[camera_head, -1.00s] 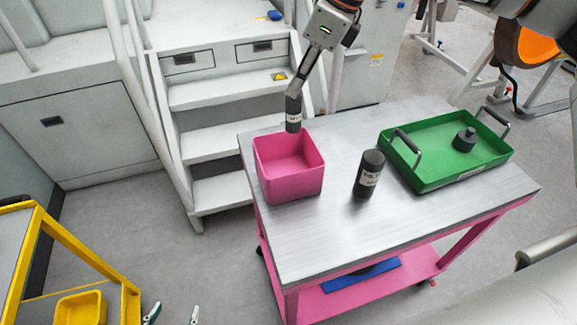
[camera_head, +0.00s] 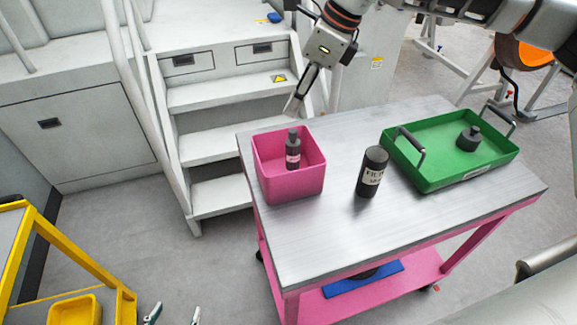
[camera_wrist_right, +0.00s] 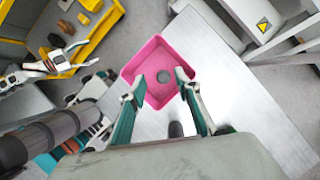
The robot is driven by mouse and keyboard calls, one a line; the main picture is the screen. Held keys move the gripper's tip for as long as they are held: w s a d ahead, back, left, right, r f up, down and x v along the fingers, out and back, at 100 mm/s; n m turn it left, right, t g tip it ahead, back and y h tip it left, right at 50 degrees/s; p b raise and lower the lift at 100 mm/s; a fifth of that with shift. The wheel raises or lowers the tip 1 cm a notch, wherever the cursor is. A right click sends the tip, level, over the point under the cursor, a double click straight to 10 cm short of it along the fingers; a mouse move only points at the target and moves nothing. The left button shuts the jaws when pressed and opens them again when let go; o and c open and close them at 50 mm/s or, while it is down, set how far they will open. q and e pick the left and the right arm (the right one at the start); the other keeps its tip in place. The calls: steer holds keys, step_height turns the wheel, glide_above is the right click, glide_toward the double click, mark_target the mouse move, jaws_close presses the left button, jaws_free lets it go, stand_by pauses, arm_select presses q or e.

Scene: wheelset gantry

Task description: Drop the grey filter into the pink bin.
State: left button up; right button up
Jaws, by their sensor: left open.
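The grey filter (camera_head: 292,150), a dark grey cylinder with a narrower neck and a pale label, is upright inside the pink bin (camera_head: 290,190). I cannot tell if it has reached the bin floor. The right wrist view shows its round top (camera_wrist_right: 162,77) inside the bin (camera_wrist_right: 152,56). My right gripper (camera_head: 293,108) hangs above the bin's back rim, apart from the filter. The right wrist view shows this gripper (camera_wrist_right: 160,82) with its fingers spread and empty. My left gripper (camera_head: 173,314) is open and empty at the bottom left.
A dark labelled cylinder (camera_head: 372,172) stands on the metal-topped pink cart (camera_head: 330,240). A green tray (camera_head: 440,182) with handles holds a dark necked part (camera_head: 467,138). Grey stairs (camera_head: 215,130) stand behind. A yellow-framed cart (camera_head: 60,250) is at lower left.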

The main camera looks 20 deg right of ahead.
steer(key=v, duration=1.2)
steer(key=shift+a, duration=0.1)
